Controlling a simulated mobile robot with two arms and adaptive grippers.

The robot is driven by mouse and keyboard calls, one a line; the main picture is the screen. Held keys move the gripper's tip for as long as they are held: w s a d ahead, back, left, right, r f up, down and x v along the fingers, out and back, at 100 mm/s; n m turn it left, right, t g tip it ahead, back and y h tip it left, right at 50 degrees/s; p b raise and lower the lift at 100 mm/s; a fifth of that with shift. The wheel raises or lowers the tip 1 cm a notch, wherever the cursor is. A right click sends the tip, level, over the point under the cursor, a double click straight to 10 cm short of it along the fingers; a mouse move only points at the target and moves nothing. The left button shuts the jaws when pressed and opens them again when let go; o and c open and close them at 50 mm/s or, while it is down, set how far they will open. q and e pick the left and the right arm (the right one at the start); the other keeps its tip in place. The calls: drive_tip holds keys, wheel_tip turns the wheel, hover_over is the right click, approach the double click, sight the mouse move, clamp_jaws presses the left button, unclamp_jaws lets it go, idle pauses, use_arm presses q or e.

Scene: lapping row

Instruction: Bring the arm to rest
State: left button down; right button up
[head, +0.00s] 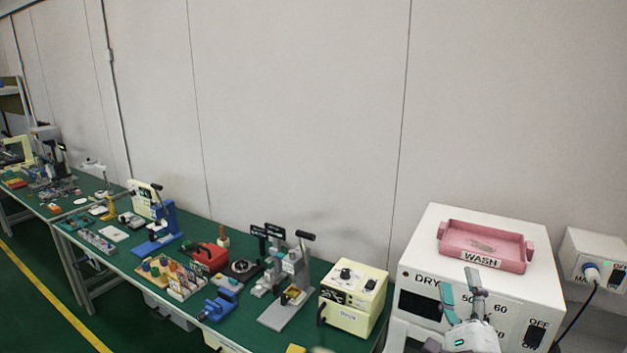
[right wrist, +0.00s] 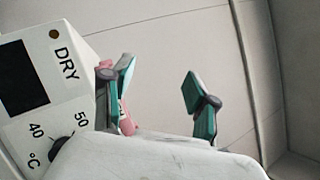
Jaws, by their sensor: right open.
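My right gripper (head: 461,289) is at the lower right of the head view, in front of the white DRY oven (head: 545,285). Its two teal-padded fingers stand apart with nothing between them. In the right wrist view the open fingers (right wrist: 158,88) show against the wall, with the oven's DRY front (right wrist: 70,95) to the left. A pink WASH tray (head: 451,252) lies on the oven's top, behind the gripper and apart from it. A small greyish piece (head: 482,245) lies in the tray. My left gripper is not in view.
A wall box (head: 597,262) with a plugged cable is at the right. The air above the bench is clear.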

drive_tip(key=s+a+f+n+g+y, duration=1.1)
drive_tip(key=a+f+n, duration=0.5)
drive_tip(key=n, duration=0.6)
drive_tip(key=s+d+f+n+g+h, duration=0.2)
drive_tip(key=s+d+f+g+h, duration=0.3)
drive_tip(key=s, duration=0.4)
drive_tip(key=s+d+f+n+g+h, duration=0.35)
drive_tip(key=s+f, duration=0.35)
drive_tip(key=s, duration=0.3)
wheel_tip(320, 180, down, 36)
drive_tip(key=s+g+b, duration=0.1)
drive_tip(key=s+b, duration=0.1)
drive_tip(key=b, duration=0.7)
drive_tip(key=s+d+f+b, duration=0.1)
drive_tip(key=s+f+b, duration=0.1)
drive_tip(key=s+f, duration=0.6)
drive_tip(key=s+d+f+g+b, duration=0.1)
drive_tip(key=s+d+f+b, duration=0.1)
drive_tip(key=s+f, duration=0.6)
wheel_tip(320, 180, down, 5)
drive_tip(key=shift+d+r+b, duration=0.15)
drive_tip(key=shift+d+b, duration=0.1)
drive_tip(key=shift+b, duration=0.4)
